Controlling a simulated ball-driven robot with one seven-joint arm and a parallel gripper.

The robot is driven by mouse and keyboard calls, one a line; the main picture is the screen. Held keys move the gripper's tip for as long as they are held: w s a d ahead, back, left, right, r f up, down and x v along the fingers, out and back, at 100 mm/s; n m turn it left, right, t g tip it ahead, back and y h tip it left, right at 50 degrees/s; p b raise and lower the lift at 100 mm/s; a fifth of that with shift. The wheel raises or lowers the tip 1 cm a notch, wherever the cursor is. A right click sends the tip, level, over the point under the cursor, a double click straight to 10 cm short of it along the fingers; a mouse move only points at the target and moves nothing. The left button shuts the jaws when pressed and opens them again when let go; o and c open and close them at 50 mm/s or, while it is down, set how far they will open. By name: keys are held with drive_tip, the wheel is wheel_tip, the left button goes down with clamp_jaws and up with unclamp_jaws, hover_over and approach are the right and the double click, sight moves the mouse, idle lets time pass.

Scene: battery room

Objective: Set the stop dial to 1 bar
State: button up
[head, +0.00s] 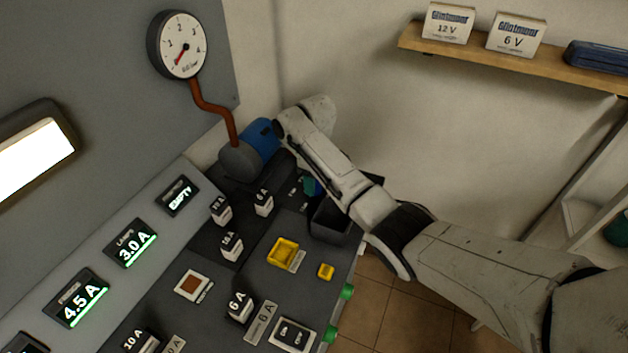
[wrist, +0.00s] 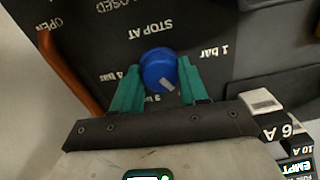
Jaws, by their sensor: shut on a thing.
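The stop dial is a blue round knob (wrist: 158,68) on a dark panel in the wrist view, with a pale pointer mark on its lower right. The mark points between the partly visible "3" label and my right-hand finger, not at the "1 bar" label (wrist: 225,49) at upper right. "STOP AT" (wrist: 150,31) is printed upside down above the knob. My gripper (wrist: 157,80) is shut on the knob, one green finger on each side. In the head view my gripper (head: 311,187) is at the panel's far end; the arm hides the knob.
A round gauge (head: 182,45) hangs on the wall, its red needle low on the left. A brown pipe (head: 210,105) runs down to a blue and grey pump (head: 262,138). A dark open bin (head: 333,222) stands beside the panel. Several labelled blocks stand on the panel.

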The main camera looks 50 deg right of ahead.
drive_tip(key=shift+n, duration=0.3)
drive_tip(key=n+p, duration=0.2)
drive_tip(key=n, duration=0.3)
drive_tip(key=shift+r, duration=0.1)
drive_tip(key=n+p, duration=0.1)
drive_tip(key=n, duration=0.5)
drive_tip(key=shift+w, duration=0.1)
drive_tip(key=shift+n, duration=0.3)
drive_tip(key=o, duration=1.1)
drive_tip(key=shift+c, duration=0.2)
wheel_tip(320, 180, up, 11)
drive_tip(key=b, duration=0.1)
drive_tip(key=shift+f, duration=0.2)
drive_tip(key=shift+w, duration=0.1)
